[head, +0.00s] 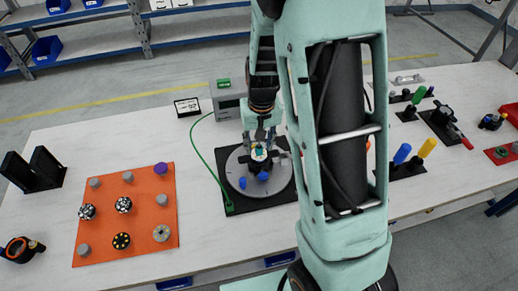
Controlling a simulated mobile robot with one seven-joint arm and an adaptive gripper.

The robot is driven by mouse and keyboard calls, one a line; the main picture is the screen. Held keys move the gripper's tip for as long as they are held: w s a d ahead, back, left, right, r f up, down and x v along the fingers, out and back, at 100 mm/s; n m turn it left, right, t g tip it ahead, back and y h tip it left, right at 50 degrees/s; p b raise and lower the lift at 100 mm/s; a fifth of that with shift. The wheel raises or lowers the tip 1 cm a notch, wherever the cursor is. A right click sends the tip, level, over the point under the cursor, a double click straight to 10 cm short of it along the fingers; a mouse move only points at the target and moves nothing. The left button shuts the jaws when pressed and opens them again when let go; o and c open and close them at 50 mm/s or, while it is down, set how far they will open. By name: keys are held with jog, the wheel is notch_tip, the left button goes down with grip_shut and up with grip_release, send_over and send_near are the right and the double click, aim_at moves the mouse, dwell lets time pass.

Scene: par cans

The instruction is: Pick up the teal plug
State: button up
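A small teal piece (260,147), which looks like the teal plug, shows just beneath my gripper (259,156) over the round grey plate. The piece is small and partly covered by the gripper, so I cannot tell what it sits in or on. The fingers come down around it, but whether they touch it or are shut on it is not clear. The round grey plate (238,188) lies on a black base on the table. Two blue pieces (264,176) are on the plate, close in front of the gripper.
An orange mat (145,205) with several small round parts lies at left. A grey box (226,99) and a small display (187,107) stand behind the plate; a green cable (204,160) runs beside it. Blue and yellow-handled tools (412,163) stand at right. My arm hides the table's middle right.

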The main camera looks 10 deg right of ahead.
jog(key=shift+c, duration=0.6)
grip_shut()
jog(key=shift+r, duration=0.1)
